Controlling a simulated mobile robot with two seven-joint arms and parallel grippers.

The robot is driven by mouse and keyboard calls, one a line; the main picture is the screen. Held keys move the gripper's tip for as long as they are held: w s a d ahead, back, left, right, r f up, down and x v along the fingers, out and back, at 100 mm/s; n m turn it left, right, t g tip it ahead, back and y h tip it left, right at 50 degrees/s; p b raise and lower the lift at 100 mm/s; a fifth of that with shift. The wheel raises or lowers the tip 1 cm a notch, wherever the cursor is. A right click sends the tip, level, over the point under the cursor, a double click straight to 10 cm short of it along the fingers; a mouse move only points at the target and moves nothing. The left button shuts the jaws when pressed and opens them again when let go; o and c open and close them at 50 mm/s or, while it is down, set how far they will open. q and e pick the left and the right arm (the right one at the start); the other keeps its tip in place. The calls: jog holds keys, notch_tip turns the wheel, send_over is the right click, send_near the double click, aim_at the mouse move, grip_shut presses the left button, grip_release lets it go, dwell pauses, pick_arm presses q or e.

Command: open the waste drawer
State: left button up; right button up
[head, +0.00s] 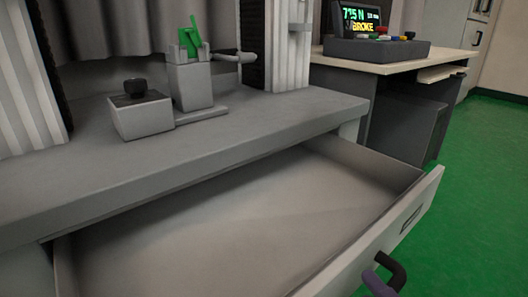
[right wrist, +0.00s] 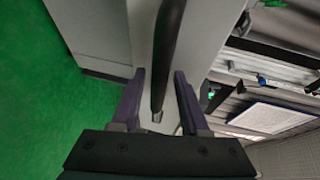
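The waste drawer (head: 240,215) is pulled far out from under the grey worktop in the head view, and its visible inside is empty. Its pale front panel (head: 405,225) carries a dark bar handle (head: 393,270) near the bottom edge. A purple finger of my right gripper (head: 378,285) shows at the handle. In the right wrist view the dark handle (right wrist: 163,70) runs between the two purple fingers of my right gripper (right wrist: 160,88), with a visible gap on each side. My left gripper is in neither view.
On the worktop (head: 290,112) stand a small grey box with a black knob (head: 141,112) and a grey clamp fixture with a green piece (head: 192,80). A side desk (head: 400,65) holds a console with a lit display (head: 360,22). Green floor (head: 480,170) is clear at right.

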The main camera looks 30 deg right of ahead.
jog(key=shift+o, duration=0.4)
jog(key=p+v, duration=0.2)
jog(key=v, duration=0.8)
jog(key=shift+r, duration=0.1)
jog(key=w+a+r+n+g+y+p, duration=0.25)
jog(key=a+r+n+p, duration=0.2)
jog(key=r+p, duration=0.45)
jog(key=w+a+r+n+g+y+p, duration=0.2)
jog(key=w+a+r+n+y+p, duration=0.15)
jog(key=r+n+p, duration=0.45)
jog(key=w+a+r+n+g+y+p, duration=0.2)
jog(key=w+a+r+n+y+p, duration=0.15)
jog(key=r+p, duration=0.75)
jog(key=s+d+r+n+g+h+p, duration=0.2)
jog(key=d+r+n+g+p, duration=0.1)
jog(key=r+p, duration=0.8)
jog(key=s+d+r+n+g+h+p, duration=0.2)
jog(key=s+d+r+n+p, duration=0.15)
jog(key=r+p, duration=0.75)
notch_tip(320, 180, up, 36)
jog(key=p, duration=3.2)
jog(key=shift+w, duration=0.45)
